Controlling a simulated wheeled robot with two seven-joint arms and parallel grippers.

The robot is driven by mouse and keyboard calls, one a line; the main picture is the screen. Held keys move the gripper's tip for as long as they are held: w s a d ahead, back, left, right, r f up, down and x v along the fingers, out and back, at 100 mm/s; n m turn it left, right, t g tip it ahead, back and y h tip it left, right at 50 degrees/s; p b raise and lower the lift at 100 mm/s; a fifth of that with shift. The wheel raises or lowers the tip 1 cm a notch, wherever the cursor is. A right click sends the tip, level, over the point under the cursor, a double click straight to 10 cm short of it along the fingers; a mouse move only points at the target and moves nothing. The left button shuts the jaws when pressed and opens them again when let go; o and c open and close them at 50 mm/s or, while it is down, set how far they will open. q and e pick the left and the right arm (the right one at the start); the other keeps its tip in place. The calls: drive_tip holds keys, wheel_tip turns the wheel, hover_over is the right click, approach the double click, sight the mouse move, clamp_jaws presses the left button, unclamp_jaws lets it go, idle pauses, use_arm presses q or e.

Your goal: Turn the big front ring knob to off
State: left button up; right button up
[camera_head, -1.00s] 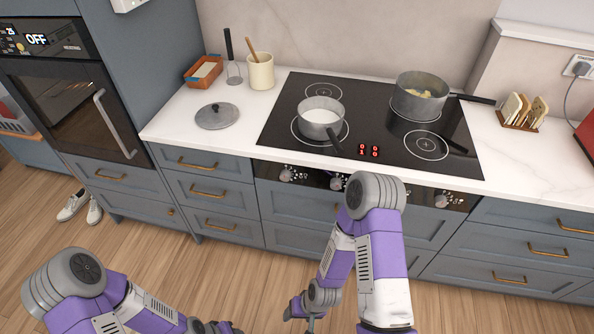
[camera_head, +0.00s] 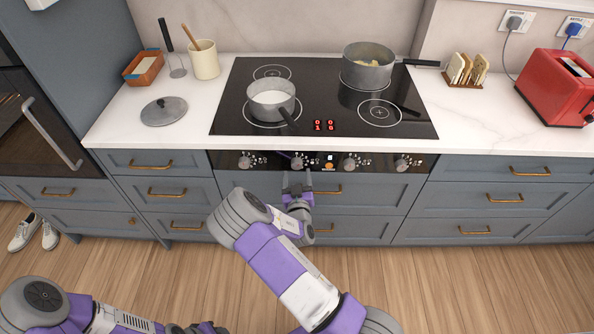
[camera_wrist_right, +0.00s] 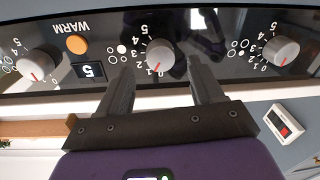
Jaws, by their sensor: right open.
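The hob's control panel (camera_head: 272,160) has a row of knobs. The second knob from the left (camera_head: 297,163) is the middle knob in the inverted wrist view (camera_wrist_right: 159,56); its red mark is near the low end of its scale, by 0 and 1. The front left ring (camera_head: 250,121), under a pan (camera_head: 271,98), looks bigger than the front right ring (camera_head: 380,112). My right gripper (camera_head: 298,178) is open and empty in front of that knob; its fingertips (camera_wrist_right: 162,68) lie either side of it, seemingly short of it. My left gripper (camera_head: 202,327) is partly cut off at the bottom.
The red hob display (camera_head: 324,125) seems to show 1 at lower left and 0 elsewhere. A second pot (camera_head: 368,67) stands rear right. Drawer handles (camera_head: 322,190) project below the panel.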

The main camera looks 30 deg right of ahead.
sight(297, 167)
drive_tip(key=shift+x, duration=1.9)
drive_tip(key=c, duration=1.1)
drive_tip(key=shift+o, duration=0.2)
drive_tip(key=shift+n+b, duration=0.3)
drive_tip(key=shift+s+n, duration=0.1)
drive_tip(key=shift+n, duration=2.5)
